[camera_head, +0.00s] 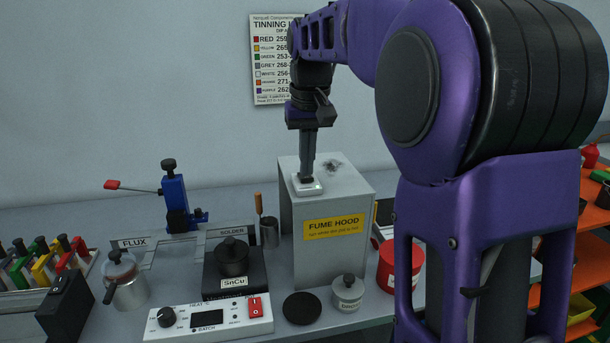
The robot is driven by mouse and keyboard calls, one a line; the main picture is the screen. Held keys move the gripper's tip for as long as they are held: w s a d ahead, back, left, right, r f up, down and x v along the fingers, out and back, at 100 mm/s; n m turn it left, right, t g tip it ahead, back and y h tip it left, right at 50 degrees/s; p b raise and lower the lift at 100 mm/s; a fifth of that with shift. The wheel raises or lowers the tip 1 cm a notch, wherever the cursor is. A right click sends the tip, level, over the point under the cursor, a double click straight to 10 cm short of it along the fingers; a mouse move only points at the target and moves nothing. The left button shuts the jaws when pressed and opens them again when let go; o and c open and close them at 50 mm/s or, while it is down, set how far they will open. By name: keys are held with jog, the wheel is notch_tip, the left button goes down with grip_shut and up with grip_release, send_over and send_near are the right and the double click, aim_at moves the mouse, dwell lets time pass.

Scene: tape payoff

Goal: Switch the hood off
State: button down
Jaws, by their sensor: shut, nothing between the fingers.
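The fume hood (318,255) is a grey box with a yellow "FUME HOOD" label, standing on the bench in the middle of the view. A small white switch plate (310,190) with a dark part sits on its top, near the front left edge. My gripper (307,177) points straight down, shut and empty, with its fingertips at the dark part of the switch. Whether they touch it cannot be told. The fingers partly hide the switch, and its position does not show. A dark patch (332,165) lies behind it on the hood's top.
A solder pot (233,258), a white heat control box (207,318) and a flux can (125,285) stand left of the hood. A lidded grey pot (347,293) and a red container (400,265) are at its front right. Orange shelves (560,270) stand at far right.

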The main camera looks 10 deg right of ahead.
jog(key=shift+f, duration=0.35)
jog(key=shift+r, duration=0.1)
notch_tip(320, 180, up, 7)
jog(key=p, duration=0.7)
dwell(0.4)
